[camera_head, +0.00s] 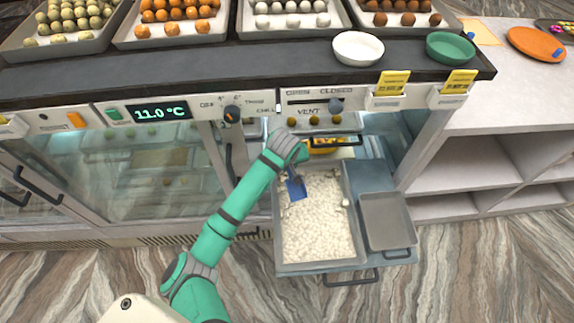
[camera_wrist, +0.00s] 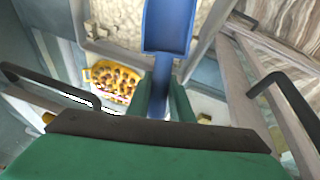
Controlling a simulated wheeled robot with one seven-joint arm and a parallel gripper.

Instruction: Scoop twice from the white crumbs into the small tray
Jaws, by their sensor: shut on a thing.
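The white crumbs (camera_head: 318,232) fill a deep metal bin (camera_head: 277,225) on the pulled-out drawer, and part of them shows in the wrist view (camera_wrist: 120,14). The small tray (camera_head: 386,215) is grey, has a handle at its front, and stands just right of the bin; no crumbs show in it. A blue scoop (camera_head: 296,188) is over the back left part of the crumbs. In the wrist view the scoop (camera_wrist: 168,25) points away from me and its bowl looks empty. My gripper (camera_wrist: 165,100) is shut on the scoop's handle. Whether the scoop touches the crumbs I cannot tell.
A yellow dish of brown pieces (camera_wrist: 113,80) sits behind the bin. The counter (camera_head: 230,60) overhangs the drawer's back, with sweet trays, a white bowl (camera_head: 358,48) and a green bowl (camera_head: 450,48). The drawer handle (camera_head: 350,278) sticks out in front. Open shelves (camera_head: 470,170) stand right.

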